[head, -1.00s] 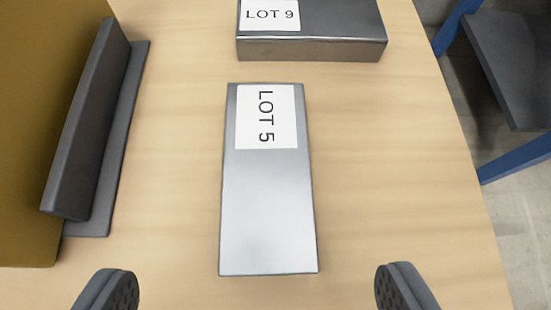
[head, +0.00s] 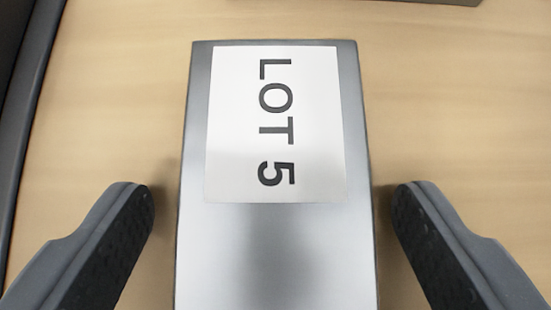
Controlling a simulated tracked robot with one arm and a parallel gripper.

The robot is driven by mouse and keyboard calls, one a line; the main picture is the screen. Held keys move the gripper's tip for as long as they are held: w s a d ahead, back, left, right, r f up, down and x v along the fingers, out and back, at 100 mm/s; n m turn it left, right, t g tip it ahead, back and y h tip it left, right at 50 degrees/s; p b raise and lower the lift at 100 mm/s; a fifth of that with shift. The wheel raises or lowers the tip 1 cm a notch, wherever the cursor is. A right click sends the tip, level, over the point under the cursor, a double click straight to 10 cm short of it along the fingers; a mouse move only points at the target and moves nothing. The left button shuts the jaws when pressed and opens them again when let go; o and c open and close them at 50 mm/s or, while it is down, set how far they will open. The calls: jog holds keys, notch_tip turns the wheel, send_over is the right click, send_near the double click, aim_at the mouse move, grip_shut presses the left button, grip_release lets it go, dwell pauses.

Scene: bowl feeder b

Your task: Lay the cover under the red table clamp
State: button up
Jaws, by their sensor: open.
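A flat grey metal plate (head: 275,250) with a white label (head: 228,120) reading "LOT 5" lies on the wooden table; I cannot tell whether it is the cover. Its near end runs out of the picture. My gripper (head: 272,205) is open, with one dark finger at the left of the plate and the other at its right. A gap shows between each finger and the plate's sides, so nothing is held. The red table clamp is not in view.
A dark edge of another object (head: 430,1) shows at the top right. A dark grey bracket-like piece (head: 25,110) stands along the left edge. The wooden table (head: 450,110) is bare to the right of the plate.

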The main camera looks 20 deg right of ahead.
jog(key=c, duration=1.4)
jog(key=shift+r, duration=0.1)
